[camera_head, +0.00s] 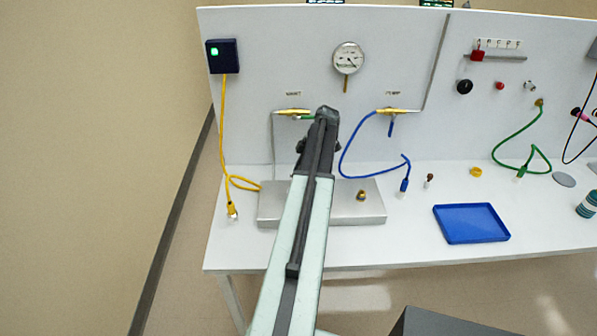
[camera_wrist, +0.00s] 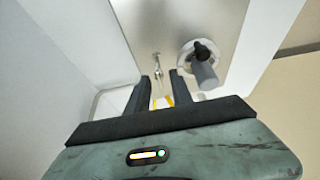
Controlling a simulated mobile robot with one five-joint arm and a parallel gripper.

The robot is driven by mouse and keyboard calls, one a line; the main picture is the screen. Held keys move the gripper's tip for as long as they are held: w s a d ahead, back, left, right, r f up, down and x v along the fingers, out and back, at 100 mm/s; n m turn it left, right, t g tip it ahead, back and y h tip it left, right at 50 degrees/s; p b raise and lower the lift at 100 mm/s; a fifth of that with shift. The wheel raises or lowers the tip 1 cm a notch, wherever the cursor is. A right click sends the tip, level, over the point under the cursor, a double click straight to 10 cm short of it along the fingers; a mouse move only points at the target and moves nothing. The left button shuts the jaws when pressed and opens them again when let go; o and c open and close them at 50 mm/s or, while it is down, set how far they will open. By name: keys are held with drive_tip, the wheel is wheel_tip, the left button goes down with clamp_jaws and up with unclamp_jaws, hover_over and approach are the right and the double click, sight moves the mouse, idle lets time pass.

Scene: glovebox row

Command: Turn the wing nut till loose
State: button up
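I cannot pick out the wing nut with certainty. In the wrist view, my gripper (camera_wrist: 162,82) has its two dark fingers apart. A small yellow piece (camera_wrist: 160,102) shows in the gap between them; I cannot tell whether it touches a finger. Beyond the fingertips, a small metal fitting (camera_wrist: 157,65) and a grey cylinder with a dark end (camera_wrist: 205,70) on a round pale base stand on a grey plate. In the head view, my arm reaches over a steel block (camera_head: 273,203), with a small yellow-and-dark part (camera_head: 361,195) on its right half. The arm hides the block's middle.
A yellow cable (camera_head: 224,130) hangs left, and a blue hose (camera_head: 346,153) loops right of my arm. A blue tray (camera_head: 470,223) lies right. The bench front between block and tray is clear.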

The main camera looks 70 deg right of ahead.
drive_tip(key=shift+r, duration=0.1)
drive_tip(key=p+v, duration=0.7)
drive_tip(key=shift+s+r, duration=0.15)
drive_tip(key=shift+r, duration=0.15)
idle(0.4)
